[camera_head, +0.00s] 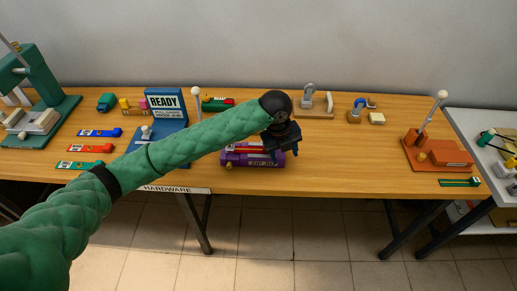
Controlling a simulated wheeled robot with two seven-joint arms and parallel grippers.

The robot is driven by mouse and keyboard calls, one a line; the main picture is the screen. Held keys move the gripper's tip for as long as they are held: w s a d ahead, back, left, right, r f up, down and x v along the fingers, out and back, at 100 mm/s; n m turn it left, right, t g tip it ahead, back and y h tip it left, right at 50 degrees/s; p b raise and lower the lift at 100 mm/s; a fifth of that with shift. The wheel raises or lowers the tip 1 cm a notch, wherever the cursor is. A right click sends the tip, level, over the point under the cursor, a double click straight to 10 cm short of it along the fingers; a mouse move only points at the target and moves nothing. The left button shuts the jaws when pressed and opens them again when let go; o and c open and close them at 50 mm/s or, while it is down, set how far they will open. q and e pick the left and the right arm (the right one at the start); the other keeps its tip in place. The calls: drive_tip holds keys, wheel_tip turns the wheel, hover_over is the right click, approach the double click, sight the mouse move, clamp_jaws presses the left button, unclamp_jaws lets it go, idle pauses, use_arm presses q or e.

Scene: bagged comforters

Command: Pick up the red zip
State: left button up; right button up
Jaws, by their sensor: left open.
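A flat red strip (88,148) with a pale label lies on the table at the left, between a blue strip (99,132) and a green strip (80,164). Another red piece (243,147) lies at the purple block (238,160) near the front edge, partly hidden by my arm. I cannot tell which red piece is the zip. My left gripper (281,153) is open, pointing down over the right part of the purple block; I cannot tell whether it touches. My right gripper is not in view.
A blue stand with a READY sign (165,100) is behind my left arm. A green press (40,85) stands far left, a red-brown lever device (437,150) at the right.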

sight(250, 148)
use_arm(q)
drive_tip(key=w+a+r+m, duration=0.1)
drive_tip(key=w, duration=0.1)
drive_tip(key=w+a+r+m+y, duration=0.1)
drive_tip(key=w+a, duration=0.1)
drive_tip(key=w+a+r+m+y, duration=0.1)
drive_tip(key=w, duration=0.1)
drive_tip(key=shift+a+r, duration=0.35)
drive_tip(key=shift+w+a+r+m, duration=0.25)
drive_tip(key=shift+w+a+m, duration=0.05)
drive_tip(key=shift+w+a, duration=0.05)
drive_tip(key=shift+f, duration=0.15)
drive_tip(key=shift+f+p, duration=0.5)
drive_tip(key=shift+f, duration=0.5)
drive_tip(key=shift+w+f+p, duration=0.1)
drive_tip(key=shift+f+p, duration=0.3)
drive_tip(key=shift+p, duration=0.1)
wheel_tip(250, 148, down, 4)
drive_tip(key=shift+p, duration=1.25)
drive_tip(key=shift+w+f, duration=0.1)
drive_tip(key=shift+f, duration=0.2)
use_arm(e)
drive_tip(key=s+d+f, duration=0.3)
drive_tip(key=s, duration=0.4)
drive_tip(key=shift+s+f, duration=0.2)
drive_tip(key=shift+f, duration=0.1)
